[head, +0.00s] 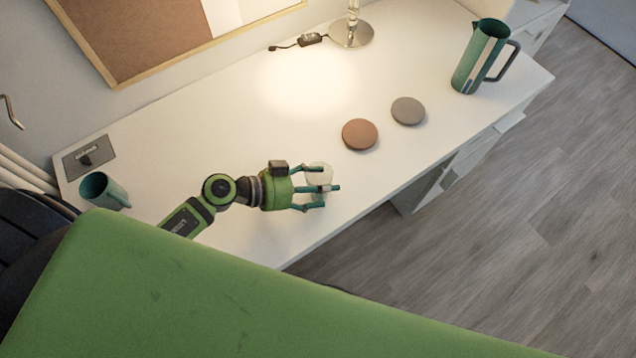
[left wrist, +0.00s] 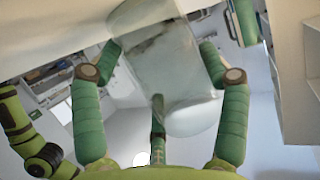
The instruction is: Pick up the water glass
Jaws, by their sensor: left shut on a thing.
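The water glass (head: 320,172) is clear and stands out faintly against the white desk in the head view. My left gripper (head: 318,188) has its green fingers around the glass and is shut on it. In the left wrist view the glass (left wrist: 165,65) fills the upper middle, between the fingers of the left gripper (left wrist: 158,75). I cannot tell whether the glass touches the desk. My right gripper does not show in the head view.
On the white desk (head: 235,120) lie a brown coaster (head: 360,134) and a grey coaster (head: 408,111). A green pitcher (head: 480,58) stands at the right end. A green mug (head: 104,191) stands at the left. A lamp base (head: 351,34) is at the back.

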